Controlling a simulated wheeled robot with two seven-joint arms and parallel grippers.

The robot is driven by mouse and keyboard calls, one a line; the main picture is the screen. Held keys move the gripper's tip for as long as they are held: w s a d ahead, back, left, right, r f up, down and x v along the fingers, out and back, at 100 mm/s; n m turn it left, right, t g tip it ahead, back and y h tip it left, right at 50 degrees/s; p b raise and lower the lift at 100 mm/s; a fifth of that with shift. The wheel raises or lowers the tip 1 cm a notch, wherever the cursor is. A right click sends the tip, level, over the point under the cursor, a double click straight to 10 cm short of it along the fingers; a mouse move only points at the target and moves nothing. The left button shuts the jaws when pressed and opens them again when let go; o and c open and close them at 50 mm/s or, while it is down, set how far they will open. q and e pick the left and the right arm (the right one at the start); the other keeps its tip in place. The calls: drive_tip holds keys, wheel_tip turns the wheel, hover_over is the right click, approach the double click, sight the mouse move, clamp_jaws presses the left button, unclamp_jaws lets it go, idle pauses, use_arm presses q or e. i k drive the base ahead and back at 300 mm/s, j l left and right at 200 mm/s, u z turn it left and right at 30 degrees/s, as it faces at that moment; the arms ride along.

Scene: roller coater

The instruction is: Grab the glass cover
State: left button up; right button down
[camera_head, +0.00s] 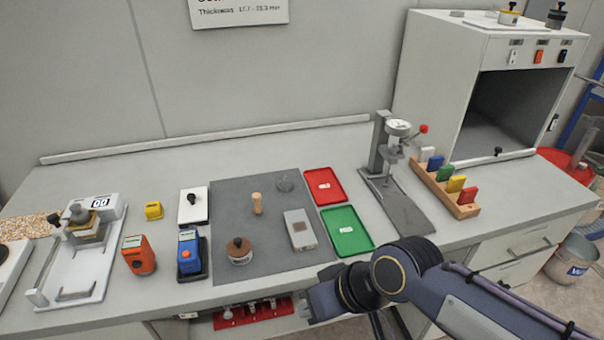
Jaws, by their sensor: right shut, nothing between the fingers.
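A small clear, round piece that looks like the glass cover (285,185) lies near the back right of the dark grey mat (225,210). Its details are too small to make out. My right gripper (312,303) is at the table's front edge, below and right of the mat, apart from the glass piece. It is shut and empty. My left gripper is not in view.
On the mat are a wooden peg (257,204), a grey block (300,229) and a brown round weight (239,250). Red (325,186) and green (346,231) trays lie to its right, then a gauge stand (398,185). Orange (138,255) and blue (189,252) devices stand left.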

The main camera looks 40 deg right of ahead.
sight(285, 185)
drive_tip(key=z, duration=1.1)
